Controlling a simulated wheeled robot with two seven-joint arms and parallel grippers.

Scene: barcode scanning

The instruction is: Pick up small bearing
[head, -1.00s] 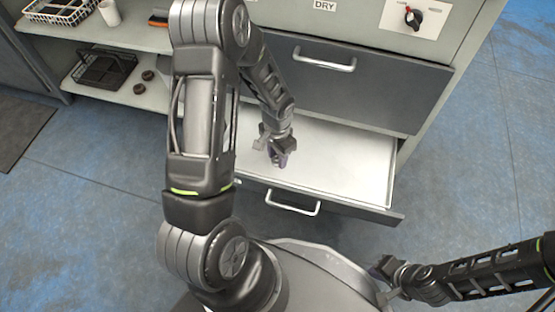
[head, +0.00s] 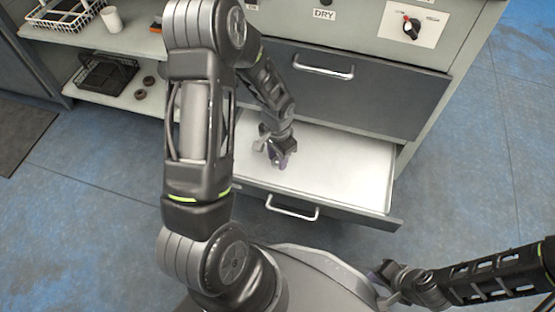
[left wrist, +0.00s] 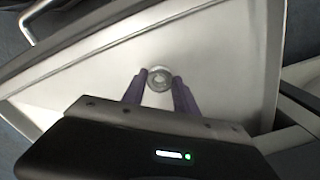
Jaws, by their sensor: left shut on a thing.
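The small bearing (left wrist: 159,78) is a shiny metal ring in the left wrist view. It sits between the purple fingertips of my left gripper (left wrist: 158,82), which is shut on it, over the pale floor of the open drawer (head: 345,165). In the head view my left gripper (head: 280,160) is inside the drawer's outline, toward its left part, and the bearing is too small to make out there. I cannot tell whether the bearing touches the drawer floor. My right gripper (head: 384,284) is at the lower right, outside the drawer, and its finger gap is unclear.
The drawer's front handle (head: 293,208) faces me. A closed dark drawer (head: 375,95) is above it, below a panel with a red and black knob (head: 411,28). At the left, shelves hold a black basket (head: 105,75), a white cup (head: 112,19) and two dark rings (head: 144,87).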

